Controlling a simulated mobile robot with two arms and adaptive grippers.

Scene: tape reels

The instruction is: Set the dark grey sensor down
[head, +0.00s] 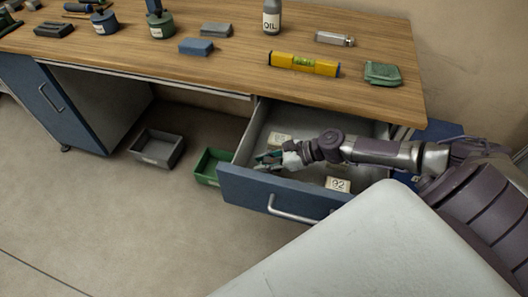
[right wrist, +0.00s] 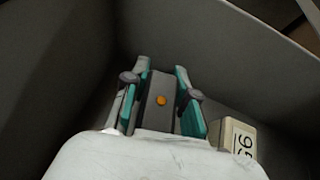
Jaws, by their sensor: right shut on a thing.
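My right gripper (head: 268,160) reaches down into the open drawer (head: 285,190) of the workbench. In the right wrist view the gripper (right wrist: 160,88) has its teal-sided fingers closed on both sides of the dark grey sensor (right wrist: 160,103), a slim block with an orange dot. The sensor is inside the drawer, between its grey walls; whether it touches the drawer floor I cannot tell. In the head view the sensor is too small and covered by the fingers to make out. My left gripper is not in view.
In the drawer are a pale block marked 92 (head: 338,184) and another pale block (head: 280,139); a numbered block (right wrist: 238,138) is just right of the gripper in the wrist view. A green bin (head: 207,167) and grey bin (head: 158,148) stand on the floor. Tools cover the benchtop (head: 230,75).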

